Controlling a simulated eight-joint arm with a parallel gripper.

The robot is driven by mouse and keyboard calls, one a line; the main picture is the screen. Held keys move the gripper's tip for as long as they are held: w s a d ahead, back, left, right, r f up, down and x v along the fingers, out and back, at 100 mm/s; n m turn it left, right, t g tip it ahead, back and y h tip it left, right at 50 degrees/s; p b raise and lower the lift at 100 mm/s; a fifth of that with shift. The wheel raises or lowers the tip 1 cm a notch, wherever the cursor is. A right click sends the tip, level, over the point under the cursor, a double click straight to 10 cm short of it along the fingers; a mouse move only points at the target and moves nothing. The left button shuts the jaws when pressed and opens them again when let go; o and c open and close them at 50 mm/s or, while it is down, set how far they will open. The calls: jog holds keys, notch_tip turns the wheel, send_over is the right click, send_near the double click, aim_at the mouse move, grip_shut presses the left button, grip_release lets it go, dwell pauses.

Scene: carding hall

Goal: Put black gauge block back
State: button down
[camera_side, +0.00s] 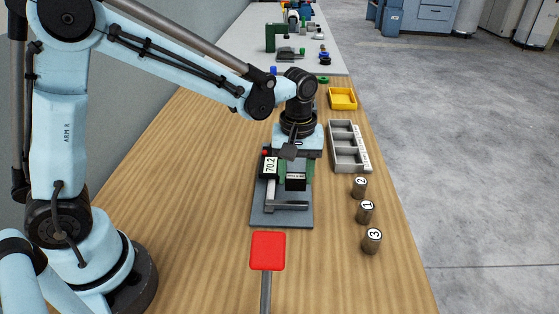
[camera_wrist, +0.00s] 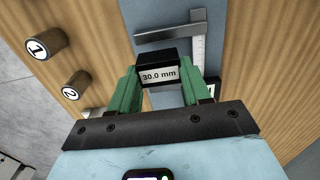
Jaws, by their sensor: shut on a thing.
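The black gauge block (camera_side: 296,184) is held between the green fingers of my gripper (camera_side: 297,175), above a grey plate (camera_side: 262,215). In the wrist view, my gripper (camera_wrist: 161,82) is shut on the black gauge block (camera_wrist: 157,58), whose white label reads 30.0 mm. A caliper (camera_side: 288,206) lies on the plate below, its display reading 70.2. Its metal jaw and scale (camera_wrist: 198,40) show beyond the block in the wrist view. A grey compartment tray (camera_side: 334,149) sits to the right of my gripper; the compartments I can see look empty.
Several dark cylinders stand along the right, numbered 2 (camera_side: 360,187), 1 (camera_side: 365,211) and 3 (camera_side: 372,240). A red paddle (camera_side: 267,251) is at the front. A yellow bin (camera_side: 343,98) is behind the tray. The wood is clear around the front right.

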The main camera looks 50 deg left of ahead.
jog(key=s+d+r, duration=0.6)
jog(key=s+d, duration=0.1)
jog(key=d, duration=0.1)
jog(key=f, duration=0.2)
jog(key=s+a+f, duration=0.1)
jog(key=f, duration=0.1)
jog(key=s+f, duration=0.1)
jog(key=shift+s+a+f, duration=0.15)
jog(key=shift+s+f, duration=0.05)
jog(key=shift+f, duration=2.7)
jog(key=shift+f, duration=0.15)
jog(key=c, duration=0.5)
grip_release()
